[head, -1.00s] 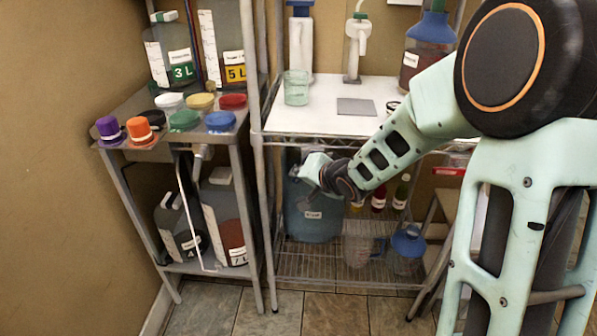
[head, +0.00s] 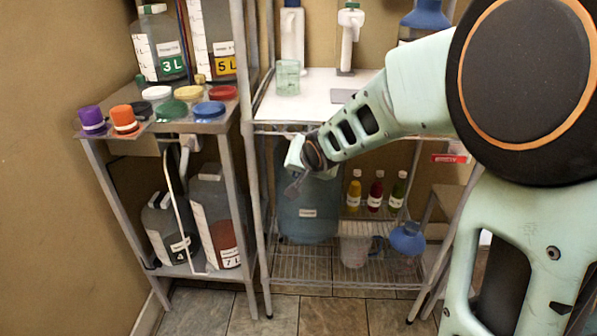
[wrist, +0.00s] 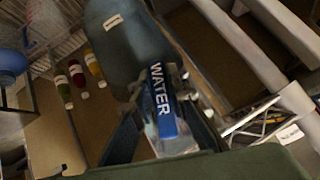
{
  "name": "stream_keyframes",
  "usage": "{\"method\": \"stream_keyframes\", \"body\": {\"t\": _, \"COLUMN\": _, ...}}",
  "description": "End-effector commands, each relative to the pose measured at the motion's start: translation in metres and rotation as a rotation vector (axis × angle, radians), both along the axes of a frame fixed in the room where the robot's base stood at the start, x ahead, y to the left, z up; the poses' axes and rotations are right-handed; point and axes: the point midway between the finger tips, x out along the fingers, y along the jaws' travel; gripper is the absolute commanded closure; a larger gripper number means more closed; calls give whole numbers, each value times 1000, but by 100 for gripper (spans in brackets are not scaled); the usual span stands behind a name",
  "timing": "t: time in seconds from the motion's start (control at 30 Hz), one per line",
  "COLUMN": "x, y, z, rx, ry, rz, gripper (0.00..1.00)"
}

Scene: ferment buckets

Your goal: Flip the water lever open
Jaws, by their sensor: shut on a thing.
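The water lever (wrist: 162,108) shows in the wrist view as a pale piece with a blue strip reading WATER. It lies between the fingers of my gripper (wrist: 165,135), which is shut on it. In the head view my gripper (head: 292,188) is under the white-topped table, in front of the upper part of a large blue-grey bucket (head: 308,222). The bucket also shows behind the lever in the wrist view (wrist: 125,50). In the head view the lever is too small or hidden to make out.
Yellow, red and green bottles (head: 375,194) stand right of the bucket. A clear pitcher (head: 354,250) and a blue-topped flask (head: 407,240) stand on the lower wire shelf. Table posts (head: 258,230) are close left of my gripper. Jugs (head: 215,225) fill the left rack.

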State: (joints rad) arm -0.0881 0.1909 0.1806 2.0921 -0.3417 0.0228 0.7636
Motion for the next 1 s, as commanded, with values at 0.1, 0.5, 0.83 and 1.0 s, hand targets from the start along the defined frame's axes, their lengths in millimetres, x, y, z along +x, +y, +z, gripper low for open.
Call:
{"method": "stream_keyframes", "body": {"t": 0.1, "x": 0, "y": -1, "z": 0, "rx": -6, "ry": 1, "rz": 2, "gripper": 100}}
{"method": "stream_keyframes", "body": {"t": 0.5, "x": 0, "y": -1, "z": 0, "rx": -6, "ry": 1, "rz": 0, "gripper": 69}}
{"method": "stream_keyframes", "body": {"t": 0.83, "x": 0, "y": -1, "z": 0, "rx": -1, "ry": 1, "rz": 0, "gripper": 68}}
{"method": "stream_keyframes", "body": {"t": 1.0, "x": 0, "y": -1, "z": 4, "rx": 22, "ry": 1, "rz": -2, "gripper": 68}}
